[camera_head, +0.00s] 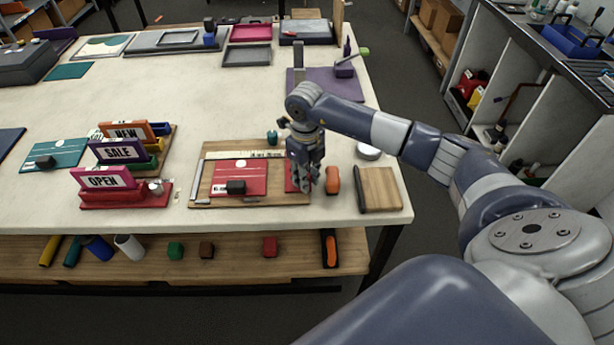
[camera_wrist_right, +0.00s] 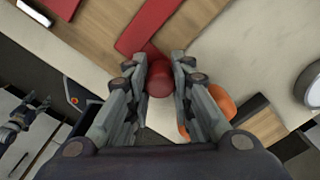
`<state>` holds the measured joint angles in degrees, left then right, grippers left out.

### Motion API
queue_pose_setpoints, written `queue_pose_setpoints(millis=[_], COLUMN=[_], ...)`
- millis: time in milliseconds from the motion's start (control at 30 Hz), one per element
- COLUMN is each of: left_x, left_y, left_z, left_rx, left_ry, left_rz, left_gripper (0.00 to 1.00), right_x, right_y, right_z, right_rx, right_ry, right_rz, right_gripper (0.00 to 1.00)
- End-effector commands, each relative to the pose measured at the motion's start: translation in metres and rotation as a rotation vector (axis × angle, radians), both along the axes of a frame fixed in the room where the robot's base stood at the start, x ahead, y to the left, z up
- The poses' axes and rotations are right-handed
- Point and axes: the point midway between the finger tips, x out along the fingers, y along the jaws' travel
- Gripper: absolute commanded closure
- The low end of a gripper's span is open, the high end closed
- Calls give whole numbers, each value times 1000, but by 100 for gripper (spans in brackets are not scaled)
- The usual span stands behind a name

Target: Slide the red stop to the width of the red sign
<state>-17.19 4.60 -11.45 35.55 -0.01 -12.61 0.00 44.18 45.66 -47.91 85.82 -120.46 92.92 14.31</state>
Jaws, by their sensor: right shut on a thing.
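The red sign (camera_head: 256,170) is a flat red panel on the wooden board (camera_head: 202,190), with a black block (camera_head: 236,187) on it. The red stop (camera_head: 289,178) is a red bar on the board's right part, partly hidden by my right gripper (camera_head: 305,188). A strip of wood shows between sign and stop. In the right wrist view the stop's bar (camera_wrist_right: 148,24) runs towards a round red knob (camera_wrist_right: 159,80), which sits between the fingers of my right gripper (camera_wrist_right: 160,76). The fingers are shut on the knob. My left gripper is not in view.
A pale ruler strip (camera_head: 243,154) runs along the board's back. An orange-and-black tool (camera_head: 333,180) lies just right of my gripper, with a wooden block (camera_head: 378,188) beyond. Sign stands (camera_head: 125,196) are at left. The table's middle is clear.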

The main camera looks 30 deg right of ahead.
Motion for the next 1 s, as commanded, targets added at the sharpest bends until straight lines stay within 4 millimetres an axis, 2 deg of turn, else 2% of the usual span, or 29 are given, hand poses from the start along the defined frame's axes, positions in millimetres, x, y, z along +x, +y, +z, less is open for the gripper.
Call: queue_pose_setpoints(millis=[233, 400, 767, 800, 867, 900, 1000], left_x=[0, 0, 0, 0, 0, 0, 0], left_y=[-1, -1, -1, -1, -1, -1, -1], left_z=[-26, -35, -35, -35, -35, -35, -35], left_rx=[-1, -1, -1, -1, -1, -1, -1], left_ry=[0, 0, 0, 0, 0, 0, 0], left_rz=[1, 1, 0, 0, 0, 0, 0], left_gripper=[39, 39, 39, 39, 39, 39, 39], right_x=[28, 41, 43, 43, 43, 43, 43], right_y=[45, 66, 70, 70, 70, 70, 70], right_z=[-4, -2, 0, 0, 0, 0, 1], right_rx=[5, 3, 0, 0, 0, 0, 0], right_ry=[-5, -3, -1, -1, -1, -1, -1], right_rz=[4, 2, 1, 1, 1, 1, 1], right_gripper=[100, 100, 100, 75, 61, 57, 57])
